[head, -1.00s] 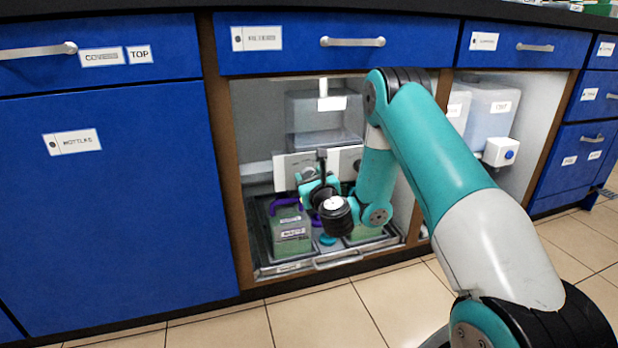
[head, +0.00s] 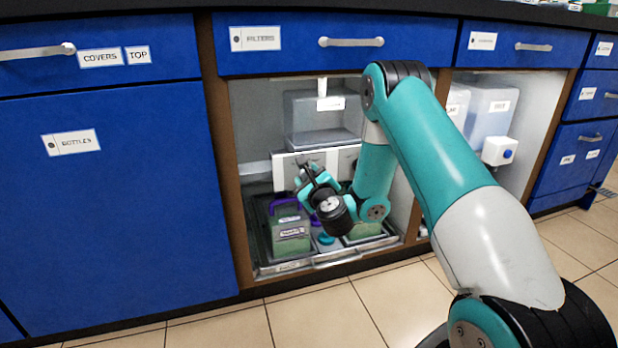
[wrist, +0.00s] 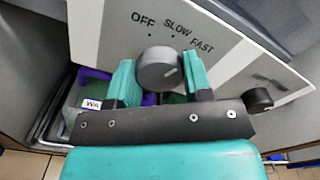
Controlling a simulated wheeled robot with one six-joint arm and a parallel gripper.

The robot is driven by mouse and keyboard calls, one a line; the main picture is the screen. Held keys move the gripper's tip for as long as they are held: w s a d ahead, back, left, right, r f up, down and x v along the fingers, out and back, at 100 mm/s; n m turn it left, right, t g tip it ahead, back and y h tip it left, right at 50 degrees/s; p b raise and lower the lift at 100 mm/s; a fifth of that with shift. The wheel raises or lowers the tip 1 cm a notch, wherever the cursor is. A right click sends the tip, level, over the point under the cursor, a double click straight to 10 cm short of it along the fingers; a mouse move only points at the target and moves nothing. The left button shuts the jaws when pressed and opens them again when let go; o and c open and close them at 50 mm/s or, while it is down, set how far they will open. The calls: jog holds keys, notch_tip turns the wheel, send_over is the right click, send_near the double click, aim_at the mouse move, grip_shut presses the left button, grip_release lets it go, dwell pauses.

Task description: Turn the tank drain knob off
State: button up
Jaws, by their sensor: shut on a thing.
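The drain knob (wrist: 158,68) is a round grey dial on a white control panel (wrist: 105,30), seen in the wrist view. The words OFF, SLOW and FAST are printed above it, slanting down to the right. My gripper (wrist: 161,76) is shut on this knob, with one teal finger at each side. A faint light mark shows on the knob's right side; I cannot tell exactly which word it points to. In the head view my gripper (head: 310,184) is rolled over in front of the panel (head: 287,166), and hides the knob.
A second, black knob (wrist: 258,100) sits to the right on the panel. Below are green containers (head: 290,236) with purple handles, standing in a tray (head: 322,262). A clear tank (head: 305,112) is above. Cabinet walls close in at both sides.

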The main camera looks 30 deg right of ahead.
jog(key=shift+n+p, duration=1.65)
jog(key=shift+n, duration=4.75)
jog(key=o, duration=0.9)
jog(key=shift+s, duration=0.1)
